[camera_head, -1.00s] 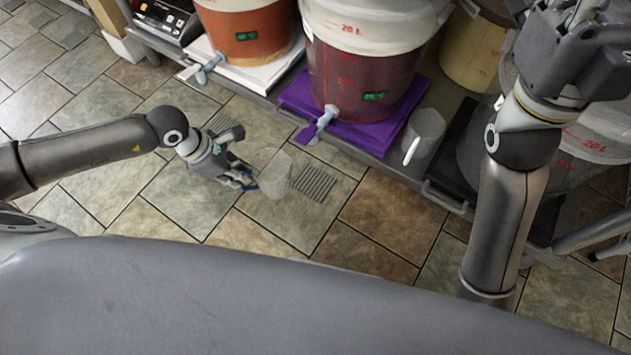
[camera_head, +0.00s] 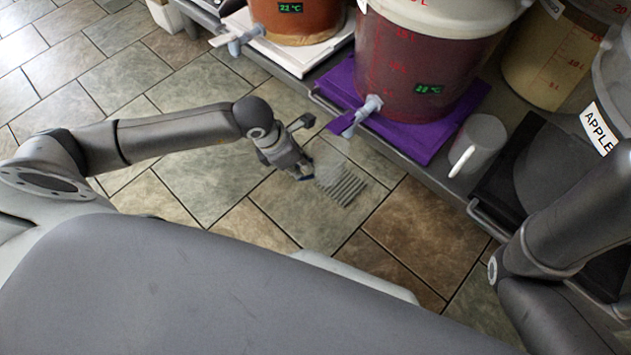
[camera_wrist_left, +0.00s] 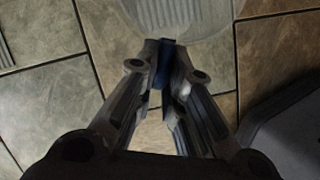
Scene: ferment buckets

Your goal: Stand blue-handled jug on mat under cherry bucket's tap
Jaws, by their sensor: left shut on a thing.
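A clear jug (camera_head: 328,162) is held by my left gripper (camera_head: 302,172) over the floor. In the left wrist view, my left gripper (camera_wrist_left: 166,62) is shut on its blue handle (camera_wrist_left: 165,50), and the clear body (camera_wrist_left: 190,14) lies beyond the fingertips. The dark red bucket (camera_head: 400,60), which fits cherry, stands on a purple cloth (camera_head: 440,140). Its grey tap (camera_head: 366,110) points toward the floor side. My right gripper is out of view.
A low shelf edge (camera_head: 400,160) runs beside the floor. An APPLE label (camera_head: 598,128) shows at right. Tiled floor is open at left.

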